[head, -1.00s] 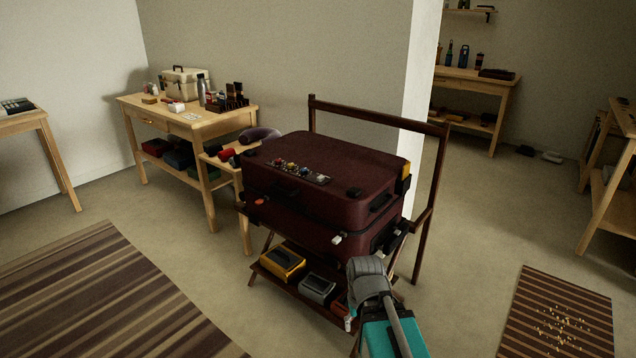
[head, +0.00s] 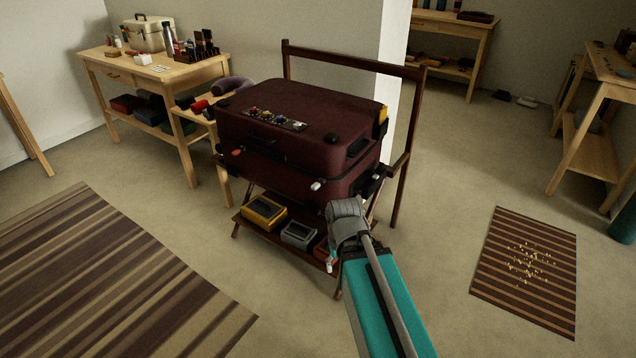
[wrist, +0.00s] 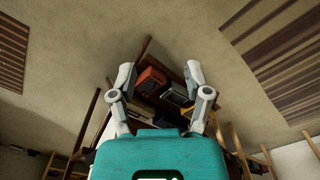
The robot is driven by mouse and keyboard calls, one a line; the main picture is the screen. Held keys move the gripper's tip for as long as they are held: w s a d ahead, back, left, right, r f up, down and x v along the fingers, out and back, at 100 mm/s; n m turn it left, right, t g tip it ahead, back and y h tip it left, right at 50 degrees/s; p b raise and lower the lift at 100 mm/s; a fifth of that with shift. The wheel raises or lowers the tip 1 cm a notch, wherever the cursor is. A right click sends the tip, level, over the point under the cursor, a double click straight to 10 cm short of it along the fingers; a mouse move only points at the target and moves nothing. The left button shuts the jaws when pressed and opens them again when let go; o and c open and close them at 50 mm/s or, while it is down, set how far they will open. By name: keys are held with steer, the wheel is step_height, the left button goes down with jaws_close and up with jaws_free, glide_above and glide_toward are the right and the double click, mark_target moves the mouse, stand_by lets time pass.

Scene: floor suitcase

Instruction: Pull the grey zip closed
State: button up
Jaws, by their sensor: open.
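A burgundy suitcase (head: 300,125) lies flat on a dark wooden rack. A seam runs around its side between lid and base. A pale grey tab (head: 316,185) sticks out at the seam near the front corner, and a red-orange tab (head: 237,152) shows at the left end of the front. Whether the seam is open cannot be told. My gripper (wrist: 158,74) is open and empty in the wrist view, its two fingers apart. In the head view my gripper (head: 332,262) is mostly hidden by my wrist, below and apart from the grey tab.
The rack's lower shelf holds a yellow box (head: 264,212), a grey box (head: 298,234) and a red box (head: 324,251). The rack's tall rear frame (head: 405,140) rises behind the suitcase. A cluttered wooden table (head: 150,70) stands left.

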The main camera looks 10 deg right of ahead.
steer(key=n+t+h+b, duration=1.2)
steer(key=n+t+h, duration=0.1)
steer(key=n, duration=1.4)
glide_toward(313, 189)
steer(key=shift+s+a+r, duration=0.25)
steer(key=shift+s+a, duration=0.5)
steer(key=shift+w+d, duration=0.1)
steer(key=shift+w, duration=0.05)
steer(key=shift+f+x, duration=0.1)
steer(key=shift+x, duration=3.25)
steer(key=shift+f+x, duration=0.15)
steer(key=shift+x, duration=3.25)
